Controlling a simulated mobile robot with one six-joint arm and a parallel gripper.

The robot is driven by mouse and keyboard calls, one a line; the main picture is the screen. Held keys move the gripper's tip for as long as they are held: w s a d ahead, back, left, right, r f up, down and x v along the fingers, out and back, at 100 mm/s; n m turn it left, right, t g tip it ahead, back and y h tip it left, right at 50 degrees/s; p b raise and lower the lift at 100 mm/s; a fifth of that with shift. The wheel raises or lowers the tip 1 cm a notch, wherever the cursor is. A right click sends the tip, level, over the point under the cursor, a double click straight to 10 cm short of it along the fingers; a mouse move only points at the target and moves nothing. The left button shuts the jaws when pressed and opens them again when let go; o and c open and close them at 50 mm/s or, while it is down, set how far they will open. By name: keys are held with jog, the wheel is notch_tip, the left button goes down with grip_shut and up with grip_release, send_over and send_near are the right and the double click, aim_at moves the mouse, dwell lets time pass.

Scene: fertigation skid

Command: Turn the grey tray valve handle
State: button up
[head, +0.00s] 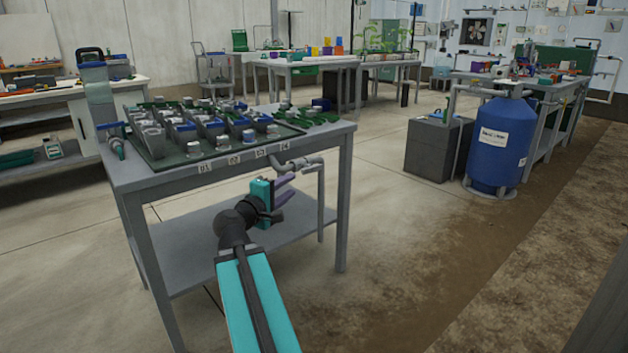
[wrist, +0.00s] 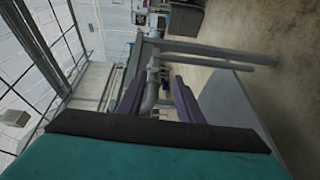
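The grey tray valve (head: 297,163) is on grey piping at the front right edge of the grey table (head: 338,127). Its handle is small and I cannot clearly tell it from the pipe. My gripper (head: 291,185) has purple fingers and appears just below the valve in the head view. In the wrist view, my gripper (wrist: 158,78) is open, with its fingers apart. The grey pipe (wrist: 150,92) shows between the fingers, beyond them. No contact is visible.
A dark green tray (head: 190,158) with several grey and blue pots covers the tabletop. A vertical pipe (head: 320,205) runs down beside the front right table leg (head: 343,205). A blue tank (head: 497,150) and grey box (head: 432,150) stand farther right. Floor between is clear.

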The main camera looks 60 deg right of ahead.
aim_at(310, 170)
jog(key=shift+s+d+r, duration=0.2)
jog(key=shift+s+r, duration=0.1)
jog(key=shift+r, duration=0.15)
jog(key=shift+d+p, duration=0.1)
jog(key=shift+p, duration=0.25)
jog(key=d+p, duration=0.2)
jog(key=p, duration=0.5)
jog(key=shift+d, duration=0.25)
jog(key=shift+w+d+f+b, duration=0.15)
jog(key=shift+d+b, duration=0.4)
jog(key=shift+d, duration=1.25)
jog(key=shift+w+d+f+b, duration=0.1)
jog(key=shift+d+b, duration=0.4)
jog(key=shift+d, duration=1.35)
jog(key=shift+w+d+f+b, duration=0.15)
jog(key=shift+d+b, duration=0.4)
jog(key=shift+d, duration=1.25)
jog(key=shift+r, duration=0.1)
grip_shut()
jog(key=shift+s+d, duration=0.1)
jog(key=shift+d, duration=0.4)
jog(key=shift+a+p, duration=0.4)
jog(key=shift+a, duration=0.15)
